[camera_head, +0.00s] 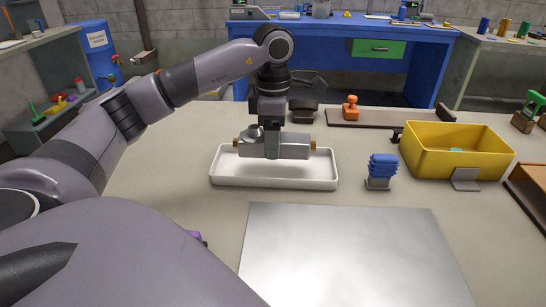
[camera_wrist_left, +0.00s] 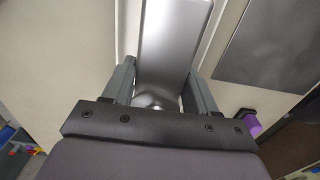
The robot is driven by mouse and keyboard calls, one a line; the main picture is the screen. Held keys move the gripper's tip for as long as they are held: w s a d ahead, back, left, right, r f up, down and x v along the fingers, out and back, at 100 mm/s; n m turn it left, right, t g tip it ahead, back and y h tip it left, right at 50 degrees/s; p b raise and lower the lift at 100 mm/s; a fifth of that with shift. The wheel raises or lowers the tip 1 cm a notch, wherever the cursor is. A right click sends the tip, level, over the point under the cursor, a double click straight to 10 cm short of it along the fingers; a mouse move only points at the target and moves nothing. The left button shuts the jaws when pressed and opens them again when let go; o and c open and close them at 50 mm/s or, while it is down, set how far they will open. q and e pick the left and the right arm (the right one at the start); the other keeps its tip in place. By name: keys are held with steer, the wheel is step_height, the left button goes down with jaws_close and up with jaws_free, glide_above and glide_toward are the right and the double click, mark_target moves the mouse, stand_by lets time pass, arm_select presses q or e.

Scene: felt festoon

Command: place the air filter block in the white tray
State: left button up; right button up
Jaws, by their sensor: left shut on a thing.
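The air filter block (camera_head: 290,152) is a grey metal block with brass-coloured fittings at its ends. My left gripper (camera_head: 271,140) is shut on it from above, at its middle. The block is level over the white tray (camera_head: 275,183), within its left and right ends. I cannot tell whether it touches the tray floor. In the left wrist view the block (camera_wrist_left: 172,45) sits between the two fingers of the left gripper (camera_wrist_left: 158,95), with pale tray edges beside it. My right gripper is not in view.
A metal plate (camera_head: 350,255) lies in front of the tray. A blue ribbed part (camera_head: 382,165) and a yellow bin (camera_head: 455,155) stand to the right. An orange part (camera_head: 350,108) is behind. A purple thing (camera_wrist_left: 250,128) shows near the gripper's side in the wrist view.

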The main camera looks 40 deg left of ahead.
arm_select(q)
steer(key=shift+f, duration=2.15)
steer(key=shift+f, duration=0.1)
steer(key=o, duration=1.2)
steer(key=shift+r, duration=0.45)
step_height(320, 180, up, 10)
steer(key=shift+r+p, duration=0.1)
steer(key=shift+p, duration=0.45)
steer(key=shift+r, duration=0.5)
